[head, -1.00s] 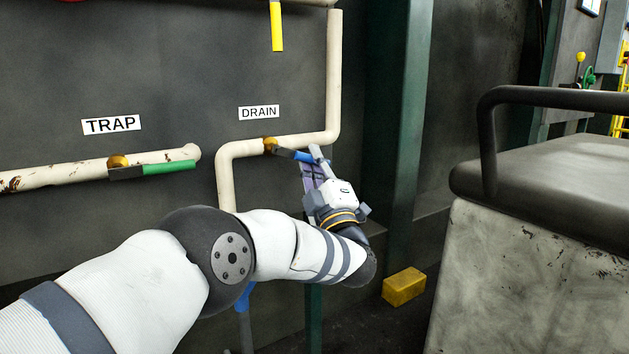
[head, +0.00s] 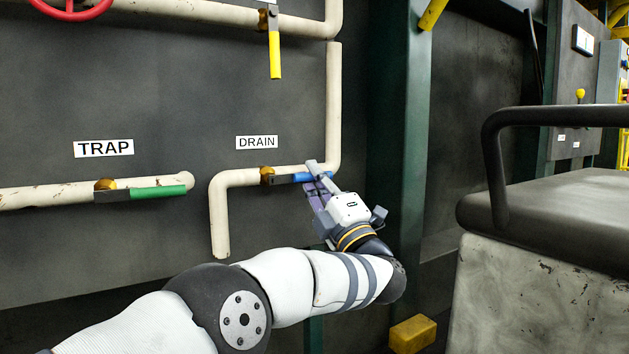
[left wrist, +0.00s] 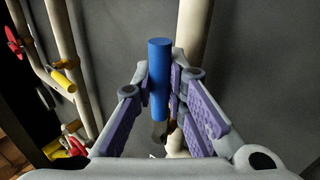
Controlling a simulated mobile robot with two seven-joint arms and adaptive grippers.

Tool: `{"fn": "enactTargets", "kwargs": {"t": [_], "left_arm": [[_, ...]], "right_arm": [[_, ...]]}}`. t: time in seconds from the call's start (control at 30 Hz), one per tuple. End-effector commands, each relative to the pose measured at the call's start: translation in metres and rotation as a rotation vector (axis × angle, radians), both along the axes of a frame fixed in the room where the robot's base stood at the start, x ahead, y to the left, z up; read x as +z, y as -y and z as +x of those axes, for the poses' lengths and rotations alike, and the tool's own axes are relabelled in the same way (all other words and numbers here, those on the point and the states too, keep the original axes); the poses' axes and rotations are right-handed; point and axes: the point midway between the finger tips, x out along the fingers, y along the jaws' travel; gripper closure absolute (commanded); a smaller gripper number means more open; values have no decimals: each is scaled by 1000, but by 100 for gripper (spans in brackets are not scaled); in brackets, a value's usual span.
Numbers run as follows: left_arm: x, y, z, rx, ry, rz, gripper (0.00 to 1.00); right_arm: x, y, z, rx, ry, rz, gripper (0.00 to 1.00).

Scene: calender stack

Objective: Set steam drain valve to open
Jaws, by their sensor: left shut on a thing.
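The steam drain valve sits on the cream pipe (head: 237,178) under the DRAIN label (head: 257,142). Its brass body (head: 267,175) shows at the left end of a lever with a blue handle (head: 290,178). The lever points right, nearly level and almost in line with the pipe. My left gripper (head: 313,176) is shut on the handle's outer end, from the right and below. In the left wrist view the blue handle (left wrist: 160,75) stands between the purple-padded fingers. The fingers hide part of the handle's tip. My right gripper is not in view.
A TRAP valve with a green handle (head: 158,192) is at left. A yellow handle (head: 275,56) hangs above the DRAIN label. A green post (head: 398,130) stands right of my gripper, a yellow block (head: 412,334) low beside it. A railed machine (head: 560,200) fills the right.

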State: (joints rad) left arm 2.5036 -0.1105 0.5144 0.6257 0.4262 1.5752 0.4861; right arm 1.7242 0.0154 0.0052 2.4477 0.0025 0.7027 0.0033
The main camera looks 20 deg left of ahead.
Motion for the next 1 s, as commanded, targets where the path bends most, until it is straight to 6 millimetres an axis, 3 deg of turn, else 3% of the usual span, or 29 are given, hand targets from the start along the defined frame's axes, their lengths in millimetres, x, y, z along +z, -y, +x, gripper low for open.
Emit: {"fn": "enactTargets", "kwargs": {"t": [0.17,0.2,0.3,0.67,1.0], "left_arm": [[2,0,0,-1,5,0,100],[3,0,0,-1,5,0,85],[2,0,0,-1,4,0,66],[-4,6,-4,-1,0,0,66],[-51,63,-47,-4,0,1,66]], "right_arm": [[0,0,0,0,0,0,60],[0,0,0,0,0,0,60],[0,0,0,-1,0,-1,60],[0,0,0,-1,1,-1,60],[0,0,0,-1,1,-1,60]]}}
